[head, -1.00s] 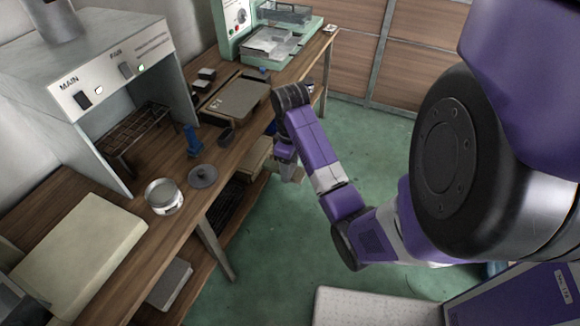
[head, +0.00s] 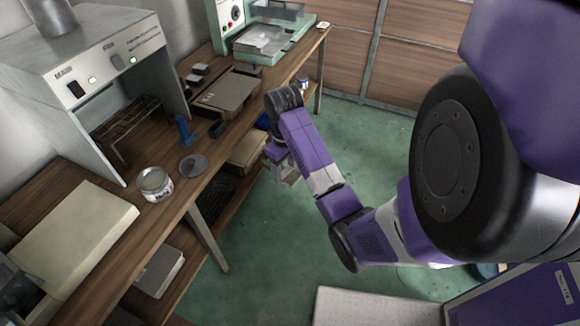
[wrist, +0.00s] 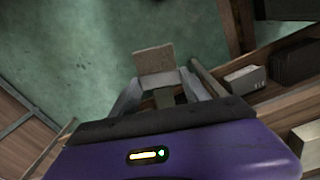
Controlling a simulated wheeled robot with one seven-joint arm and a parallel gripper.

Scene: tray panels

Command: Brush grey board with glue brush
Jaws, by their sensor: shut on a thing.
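The grey board (head: 228,92) appears as a flat grey-brown panel in a dark shallow tray on the bench. My gripper (wrist: 162,92) is shut on a tan, flat-ended thing (wrist: 153,60), probably the glue brush. Its handle is mostly hidden between the fingers. In the head view my gripper (head: 281,158) hangs out past the bench's front edge, above the green floor and apart from the board.
A blue upright tool (head: 184,132) and a small dark block (head: 217,129) stand between lid and tray. A grey hood with a rack (head: 127,130) is behind. A pale slab (head: 75,245) lies at left. The lower shelf (head: 215,204) holds boxes. Green floor is free in front.

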